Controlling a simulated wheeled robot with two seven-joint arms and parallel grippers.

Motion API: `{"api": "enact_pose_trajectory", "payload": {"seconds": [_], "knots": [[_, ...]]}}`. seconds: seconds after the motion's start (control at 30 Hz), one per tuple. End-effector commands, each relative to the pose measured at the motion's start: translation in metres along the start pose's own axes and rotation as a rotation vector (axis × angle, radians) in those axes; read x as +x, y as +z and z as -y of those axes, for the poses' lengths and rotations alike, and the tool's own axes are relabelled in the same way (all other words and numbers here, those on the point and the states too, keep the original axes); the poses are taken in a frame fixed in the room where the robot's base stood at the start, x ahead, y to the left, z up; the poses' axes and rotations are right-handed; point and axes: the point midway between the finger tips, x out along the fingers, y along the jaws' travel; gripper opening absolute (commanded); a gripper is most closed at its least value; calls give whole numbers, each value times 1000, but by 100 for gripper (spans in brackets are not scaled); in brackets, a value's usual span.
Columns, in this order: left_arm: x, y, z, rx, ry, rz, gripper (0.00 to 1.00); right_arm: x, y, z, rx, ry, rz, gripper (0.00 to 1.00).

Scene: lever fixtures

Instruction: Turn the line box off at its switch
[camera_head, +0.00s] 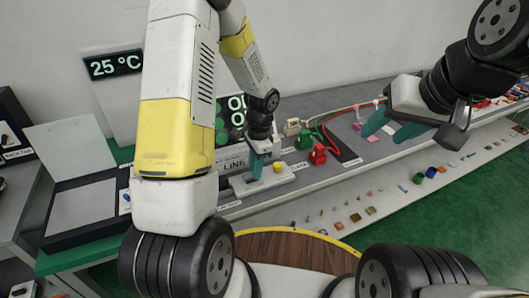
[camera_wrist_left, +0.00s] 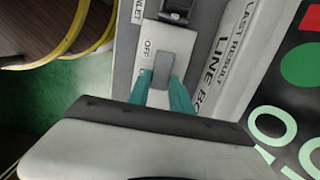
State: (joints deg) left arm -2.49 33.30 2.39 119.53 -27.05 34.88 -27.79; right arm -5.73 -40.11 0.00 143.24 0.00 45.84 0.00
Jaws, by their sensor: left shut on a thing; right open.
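The line box (camera_wrist_left: 210,60) shows in the left wrist view as a grey panel with printing that starts "LINE BO". Its switch is a grey lever (camera_wrist_left: 162,66) on a white plate (camera_wrist_left: 178,42); "OFF" is printed beside its upper part, and a second mark lower down is mostly hidden. My left gripper (camera_wrist_left: 163,92) has its teal fingers on both sides of the lever, shut on it. In the head view my left gripper (camera_head: 256,168) is down at the box, hiding the lever. My right gripper (camera_head: 390,126) is open and empty over the bench at right.
A yellow knob (camera_head: 278,168) stands just right of my left gripper. Red (camera_head: 318,154) and green (camera_head: 304,140) plug-like parts with cables lie further right. A dark screen with green shapes (camera_head: 237,104) stands behind. Several small blocks lie on the front shelf (camera_head: 330,212).

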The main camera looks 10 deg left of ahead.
Motion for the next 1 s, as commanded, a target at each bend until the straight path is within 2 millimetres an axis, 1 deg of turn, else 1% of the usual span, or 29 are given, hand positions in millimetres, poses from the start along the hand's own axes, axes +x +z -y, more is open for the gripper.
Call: {"api": "enact_pose_trajectory", "payload": {"seconds": [0.03,0.2,0.57,0.6,0.67,0.7,1.0], "knots": [[-1,4,0,-7,2,-40,0,0,0,0,0,0,0,50],[-1,5,0,-2,1,-127,0,0,0,0,0,0,0,50],[-2,5,0,1,-2,-148,0,0,0,0,0,0,0,50],[-2,5,0,1,-2,-148,27,0,0,0,0,0,0,50],[-2,5,0,1,-2,-148,39,0,0,0,0,0,0,50],[-2,5,0,1,-2,-147,47,0,0,0,0,0,0,50],[-2,5,0,0,-2,-147,47,0,0,0,0,0,0,50]]}}
